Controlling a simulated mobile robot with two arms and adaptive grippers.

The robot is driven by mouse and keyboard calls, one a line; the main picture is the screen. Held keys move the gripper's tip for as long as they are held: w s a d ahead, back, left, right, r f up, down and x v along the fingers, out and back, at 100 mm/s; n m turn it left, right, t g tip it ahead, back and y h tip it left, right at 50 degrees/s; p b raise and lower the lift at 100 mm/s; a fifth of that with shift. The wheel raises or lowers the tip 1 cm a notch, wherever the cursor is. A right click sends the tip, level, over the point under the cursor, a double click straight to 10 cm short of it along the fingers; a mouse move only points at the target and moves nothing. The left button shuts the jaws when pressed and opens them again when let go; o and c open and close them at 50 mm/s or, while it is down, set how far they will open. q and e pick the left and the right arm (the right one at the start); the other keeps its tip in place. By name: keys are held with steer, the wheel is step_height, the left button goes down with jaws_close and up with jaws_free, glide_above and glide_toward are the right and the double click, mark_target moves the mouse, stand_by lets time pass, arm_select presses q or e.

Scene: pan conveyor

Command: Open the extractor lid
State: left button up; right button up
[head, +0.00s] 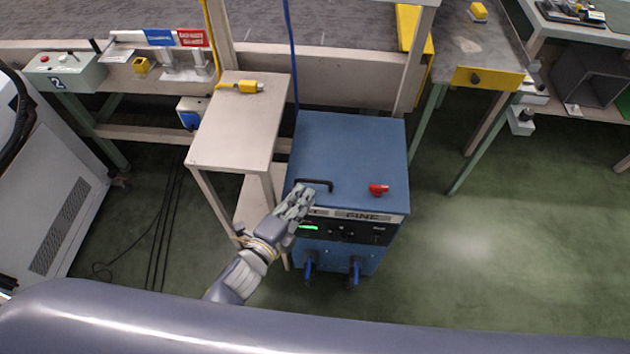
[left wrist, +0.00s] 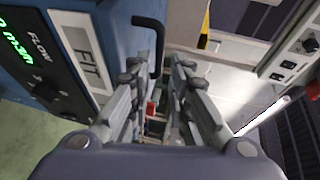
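The extractor is a blue box (head: 350,150) with a flat lid on top, which lies shut. A black handle (head: 315,184) is at the lid's front left; in the left wrist view the handle (left wrist: 153,28) is just past the fingertips. My left gripper (head: 301,194) is at the box's front left edge, close to the handle. In the left wrist view my gripper's fingers (left wrist: 160,66) are apart, with the handle's lower end near the left finger. I cannot tell whether they touch. My right gripper is not in view.
A red knob (head: 378,190) sits on the lid's front right. A beige side table (head: 235,140) with a yellow tool (head: 241,87) stands left of the box. A conveyor frame (head: 345,70) runs behind. The green floor to the right is clear.

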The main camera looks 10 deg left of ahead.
mark_target(315, 182)
arm_select(q)
steer(key=x, duration=0.7)
steer(key=shift+w+f, duration=0.1)
steer(key=shift+f, duration=0.05)
steer(key=shift+c, duration=0.5)
jaws_close()
